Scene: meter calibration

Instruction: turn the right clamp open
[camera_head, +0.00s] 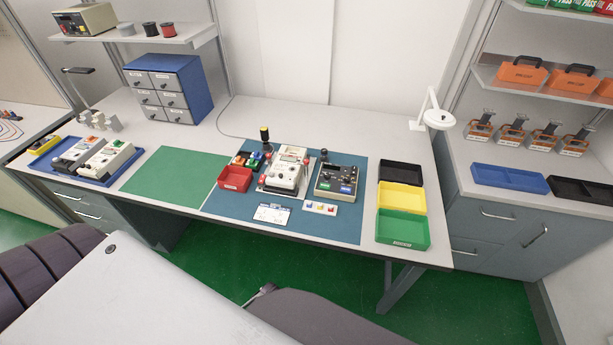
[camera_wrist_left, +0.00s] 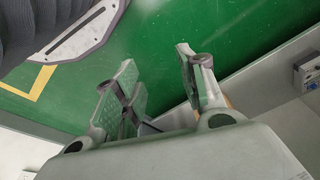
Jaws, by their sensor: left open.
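A white meter (camera_head: 286,176) sits in a pale fixture on the blue mat (camera_head: 340,222) in the middle of the bench. A red knob (camera_head: 263,179) shows at the fixture's left side and another red knob (camera_head: 306,161) at its right side, where the right clamp appears to be. The clamp's exact position is too small to tell. My left gripper (camera_wrist_left: 155,56) is open and empty in the left wrist view, above the green floor with the bench to the right. It is away from the meter. My right gripper is not in view.
A dark control box (camera_head: 338,180) stands right of the meter. Black, yellow and green bins (camera_head: 402,228) line the right end. A red tray (camera_head: 235,179) lies left of the meter. The green mat (camera_head: 168,176) is clear. The bench's front edge lies between my body and the meter.

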